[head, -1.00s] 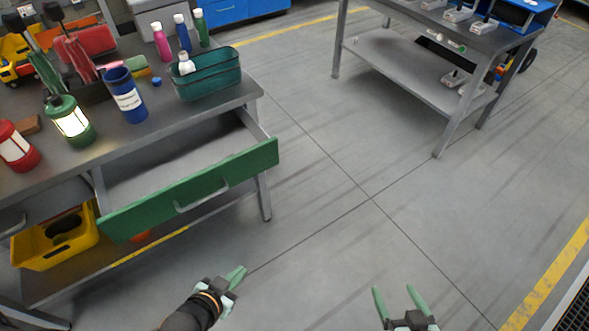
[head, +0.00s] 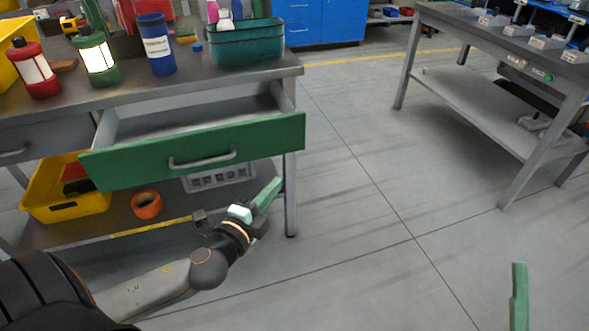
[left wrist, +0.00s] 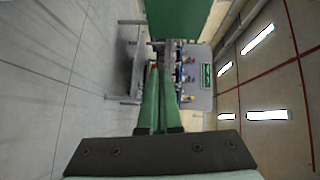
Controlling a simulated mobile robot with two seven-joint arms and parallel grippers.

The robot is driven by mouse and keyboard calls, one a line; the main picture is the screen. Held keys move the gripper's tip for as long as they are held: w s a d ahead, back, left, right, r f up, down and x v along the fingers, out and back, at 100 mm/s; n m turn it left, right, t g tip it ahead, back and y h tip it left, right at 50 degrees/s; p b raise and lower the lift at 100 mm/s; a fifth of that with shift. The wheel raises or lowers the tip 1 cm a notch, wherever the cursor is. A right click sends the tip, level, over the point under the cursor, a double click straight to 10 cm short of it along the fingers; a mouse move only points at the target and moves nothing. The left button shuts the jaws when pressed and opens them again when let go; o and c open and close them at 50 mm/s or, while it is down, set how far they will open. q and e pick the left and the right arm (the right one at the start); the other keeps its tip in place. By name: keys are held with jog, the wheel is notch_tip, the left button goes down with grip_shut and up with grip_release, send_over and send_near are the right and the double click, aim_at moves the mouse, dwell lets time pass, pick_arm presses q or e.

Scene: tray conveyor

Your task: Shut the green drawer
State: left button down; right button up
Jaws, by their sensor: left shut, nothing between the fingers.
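The green drawer (head: 245,140) is pulled out of the workbench; its green front has a grey bar handle (head: 203,160), and the visible part of its grey inside looks empty. My left gripper (head: 272,190) is shut and empty, in front of and below the right end of the drawer front, apart from it in the picture. In the left wrist view its green fingers (left wrist: 160,100) lie together, with a green panel (left wrist: 180,18), likely the drawer front, at the top. One green finger of my right gripper (head: 519,295) shows at the bottom right; the rest is cut off.
The bench top (head: 190,85) holds a teal basket (head: 245,48), a blue bottle (head: 157,50) and red and green lanterns. A yellow bin (head: 60,208) and an orange ring (head: 146,205) sit on the shelf below. Floor (head: 370,220) to the right is clear, up to another table (head: 480,115).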

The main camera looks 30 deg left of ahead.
pick_arm(q)
jog(key=shift+m+t, duration=0.5)
jog(key=shift+m, duration=0.1)
jog(key=w+a, duration=0.1)
jog(key=w, duration=0.3)
jog(key=w+a+b, duration=0.1)
jog(key=w, duration=0.3)
jog(key=w+a+r+b, duration=0.1)
jog(key=w, duration=0.3)
jog(key=shift+w+a, duration=0.15)
jog(key=shift+w, duration=0.05)
jog(key=shift+w+a, duration=0.3)
jog(key=shift+a, duration=0.05)
pick_arm(e)
jog(key=shift+s+a+f+n+y, duration=0.1)
jog(key=shift+s+f+n+y, duration=0.05)
jog(key=shift+s+n+y, duration=0.45)
jog(key=shift+s+a+f+n+y, duration=0.1)
jog(key=shift+s+n+y, duration=0.35)
jog(key=shift+y, duration=0.25)
